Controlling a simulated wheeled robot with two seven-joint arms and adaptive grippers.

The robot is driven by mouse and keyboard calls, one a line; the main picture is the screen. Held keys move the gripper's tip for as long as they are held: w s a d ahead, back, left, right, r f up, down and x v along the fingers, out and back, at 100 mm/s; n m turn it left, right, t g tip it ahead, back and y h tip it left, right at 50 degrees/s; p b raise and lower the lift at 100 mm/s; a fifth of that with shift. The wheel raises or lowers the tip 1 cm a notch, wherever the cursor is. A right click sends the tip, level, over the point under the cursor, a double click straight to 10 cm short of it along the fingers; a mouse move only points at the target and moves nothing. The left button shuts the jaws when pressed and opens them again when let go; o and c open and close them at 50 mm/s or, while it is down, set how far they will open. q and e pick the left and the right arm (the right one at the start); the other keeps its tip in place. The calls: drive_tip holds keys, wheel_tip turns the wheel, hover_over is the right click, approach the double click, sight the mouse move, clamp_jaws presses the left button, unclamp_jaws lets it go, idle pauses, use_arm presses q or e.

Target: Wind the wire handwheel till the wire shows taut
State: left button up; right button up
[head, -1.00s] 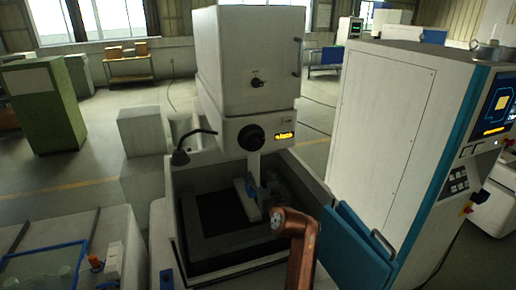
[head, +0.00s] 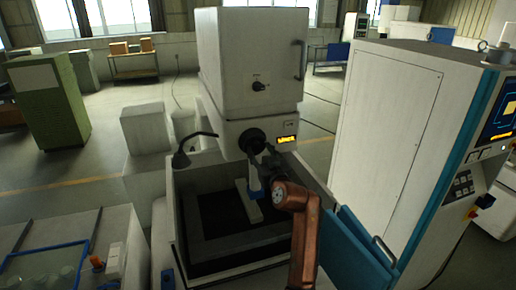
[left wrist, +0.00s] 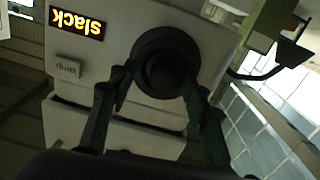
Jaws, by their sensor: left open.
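The black round handwheel (head: 251,140) sits on the front of the white machine head. In the left wrist view the handwheel (left wrist: 164,66) is large and close. My left gripper (head: 266,158) is just below and right of the handwheel. Its dark fingers (left wrist: 160,80) are open, one to each side of the wheel's hub; I cannot tell whether they touch it. The amber display (head: 286,139) beside the wheel also shows in the left wrist view (left wrist: 77,23), upside down, reading "slack". My right gripper is not in view.
A small knob (head: 259,86) is on the upper housing. A lamp marked button (left wrist: 68,68) is near the display. A black gooseneck lamp (head: 182,158) stands left of the head. The open tank (head: 215,248) lies below.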

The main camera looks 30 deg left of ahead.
use_arm(q)
drive_tip(key=shift+s+a+r, duration=0.1)
drive_tip(key=shift+s+a, duration=0.05)
drive_tip(key=shift+s, duration=0.05)
drive_tip(key=shift+c, duration=0.2)
drive_tip(key=shift+a, duration=0.15)
drive_tip(key=c, duration=1.1)
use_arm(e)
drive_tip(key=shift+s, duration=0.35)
use_arm(q)
drive_tip(key=shift+m, duration=0.3)
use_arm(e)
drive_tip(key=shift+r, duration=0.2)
use_arm(q)
drive_tip(key=m+p, duration=0.3)
drive_tip(key=m, duration=0.1)
drive_tip(key=shift+w, duration=0.1)
drive_tip(key=shift+m+p, duration=0.8)
drive_tip(key=shift+m, duration=0.5)
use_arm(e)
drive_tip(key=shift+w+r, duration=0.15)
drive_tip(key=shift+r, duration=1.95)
